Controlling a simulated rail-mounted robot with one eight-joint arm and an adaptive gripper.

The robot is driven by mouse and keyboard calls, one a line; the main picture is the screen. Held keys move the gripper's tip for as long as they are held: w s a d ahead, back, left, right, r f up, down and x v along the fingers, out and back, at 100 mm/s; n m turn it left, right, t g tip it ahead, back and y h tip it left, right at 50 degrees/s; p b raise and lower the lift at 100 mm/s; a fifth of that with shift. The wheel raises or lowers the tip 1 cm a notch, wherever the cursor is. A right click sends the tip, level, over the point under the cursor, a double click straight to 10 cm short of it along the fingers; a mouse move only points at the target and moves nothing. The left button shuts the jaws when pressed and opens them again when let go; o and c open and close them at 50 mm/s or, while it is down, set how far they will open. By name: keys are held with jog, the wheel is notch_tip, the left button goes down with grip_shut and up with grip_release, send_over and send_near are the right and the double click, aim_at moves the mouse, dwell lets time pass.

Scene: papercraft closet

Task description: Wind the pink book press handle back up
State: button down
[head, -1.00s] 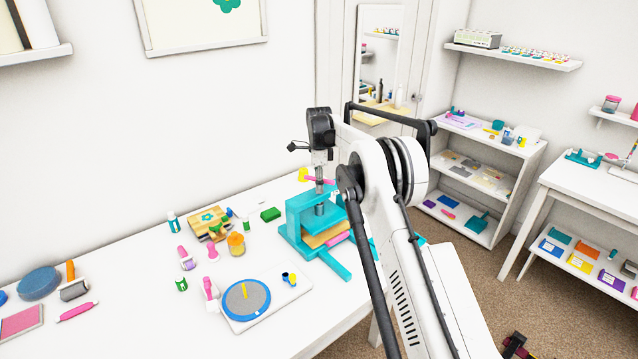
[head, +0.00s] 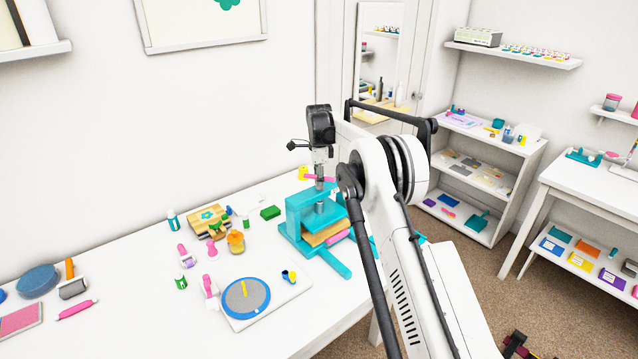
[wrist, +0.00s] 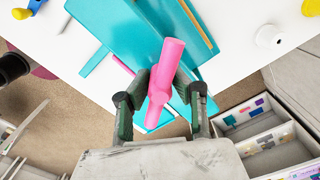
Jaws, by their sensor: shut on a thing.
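The teal book press (head: 296,215) stands on the white table, with a grey screw rising from its top. Its pink handle (head: 314,177) shows at the screw's top in the head view, partly hidden by my arm. In the wrist view the pink handle (wrist: 168,62) is a rounded bar pointing toward me, above the teal press frame (wrist: 100,25). My gripper (wrist: 163,93) has its dark fingers on either side of the pink bar and is shut on it. In the head view my gripper's fingers are too small and covered to make out.
A tan slab (head: 325,234) and a pink item (head: 339,236) sit in the press. A shelf unit (head: 520,180) stands behind right.

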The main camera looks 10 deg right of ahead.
jog(key=n+b, duration=0.2)
jog(key=n, duration=0.1)
jog(key=shift+f, duration=0.1)
jog(key=n+b, duration=0.2)
jog(key=n, duration=0.1)
jog(key=shift+n, duration=0.3)
jog(key=n+b, duration=0.1)
jog(key=n, duration=0.2)
jog(key=shift+n, duration=0.4)
jog(key=n+b, duration=0.1)
jog(key=n, duration=0.2)
jog(key=shift+n, duration=0.3)
jog(key=n, duration=0.3)
jog(key=shift+n, duration=0.3)
jog(key=n+b, duration=0.1)
jog(key=n, duration=0.2)
jog(key=shift+n, duration=0.3)
jog(key=n, duration=0.3)
jog(key=shift+n, duration=2.2)
